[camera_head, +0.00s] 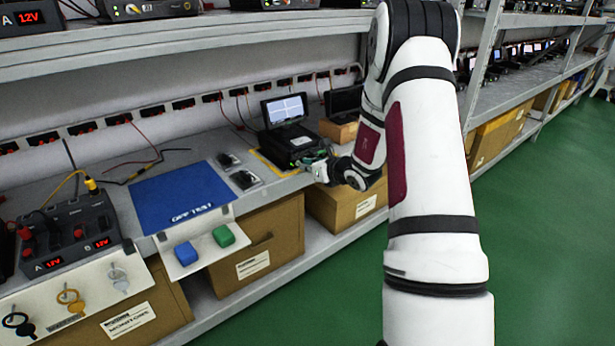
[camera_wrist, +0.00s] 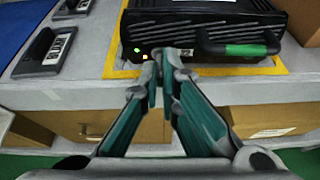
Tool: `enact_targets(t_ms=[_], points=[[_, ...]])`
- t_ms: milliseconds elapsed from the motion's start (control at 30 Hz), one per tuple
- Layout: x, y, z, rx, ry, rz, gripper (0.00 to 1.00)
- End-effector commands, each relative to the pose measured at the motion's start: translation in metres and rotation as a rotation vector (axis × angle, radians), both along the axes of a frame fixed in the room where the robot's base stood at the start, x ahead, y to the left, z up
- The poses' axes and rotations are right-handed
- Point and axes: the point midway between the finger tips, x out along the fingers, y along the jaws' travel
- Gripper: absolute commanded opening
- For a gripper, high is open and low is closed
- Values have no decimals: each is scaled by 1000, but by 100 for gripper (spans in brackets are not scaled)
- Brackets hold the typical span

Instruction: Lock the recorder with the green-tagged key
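The recorder (camera_head: 290,143) is a black box with an open lit screen, standing inside a yellow outline on the bench. In the wrist view its ribbed front (camera_wrist: 200,28) shows small lights at left and a handle with a green grip (camera_wrist: 245,49) at right. My gripper (camera_wrist: 158,68) is right in front of the recorder's front face, its fingertips close together. Small grey parts show at the tips; I cannot tell whether they are fingertips, a key or a lock. I cannot make out a green-tagged key. Three keys, black (camera_head: 17,323), yellow (camera_head: 70,299) and silver (camera_head: 119,279), hang on a white board.
A blue mat (camera_head: 180,196) lies left of the recorder, with two small dark devices (camera_head: 243,179) between. A white ledge holds a blue block (camera_head: 186,254) and a green block (camera_head: 223,236). Cardboard boxes (camera_head: 262,240) stand below. A second dark screen (camera_head: 345,102) is right of the recorder.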

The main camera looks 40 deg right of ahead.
Motion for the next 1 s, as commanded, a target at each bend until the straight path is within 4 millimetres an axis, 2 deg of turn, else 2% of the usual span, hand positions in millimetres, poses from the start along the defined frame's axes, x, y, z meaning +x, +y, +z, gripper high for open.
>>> enact_targets(t_ms=[67, 1000], points=[[0, 2, -5, -60, -1, 1, 0], [-1, 10, -5, -735, -2, 2, 0]])
